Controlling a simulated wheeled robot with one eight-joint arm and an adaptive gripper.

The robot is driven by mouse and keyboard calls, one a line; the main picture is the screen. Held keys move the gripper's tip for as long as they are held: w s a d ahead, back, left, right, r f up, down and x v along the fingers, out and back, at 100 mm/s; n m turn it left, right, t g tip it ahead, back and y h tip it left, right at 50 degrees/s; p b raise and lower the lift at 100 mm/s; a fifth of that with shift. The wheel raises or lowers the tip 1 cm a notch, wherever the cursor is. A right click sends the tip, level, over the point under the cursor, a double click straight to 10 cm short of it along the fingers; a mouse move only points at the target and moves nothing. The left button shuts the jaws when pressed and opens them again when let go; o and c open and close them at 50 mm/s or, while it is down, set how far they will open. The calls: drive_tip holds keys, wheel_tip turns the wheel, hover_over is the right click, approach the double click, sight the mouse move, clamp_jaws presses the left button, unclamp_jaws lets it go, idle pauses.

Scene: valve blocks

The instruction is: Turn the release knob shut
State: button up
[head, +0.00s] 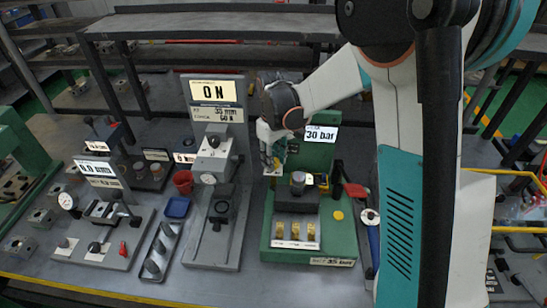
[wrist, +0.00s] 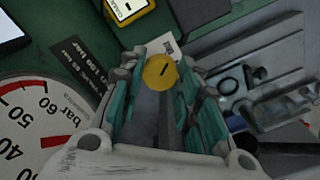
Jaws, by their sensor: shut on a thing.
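The release knob (wrist: 160,71) is a round yellow cap with a short dark mark, seen end-on in the wrist view. My gripper (wrist: 160,85) has its teal-padded fingers on both sides of it and is shut on it. In the head view my gripper (head: 272,158) reaches down to the left of the green test stand (head: 312,155), and only a small bit of yellow shows there, so the knob is mostly hidden. The stand's display (head: 321,136) reads 30 bar. I cannot tell how far the knob is turned.
A round pressure gauge (wrist: 38,125) lies close to the left of my fingers in the wrist view. A tray with brass pieces (head: 296,231) sits on the stand's base. A grey force stand (head: 213,180) stands close on the left. A red-handled lever (head: 355,190) is at the right.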

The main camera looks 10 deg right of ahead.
drive_tip(key=o, duration=1.1)
drive_tip(key=shift+c, duration=0.2)
wheel_tip(320, 180, up, 12)
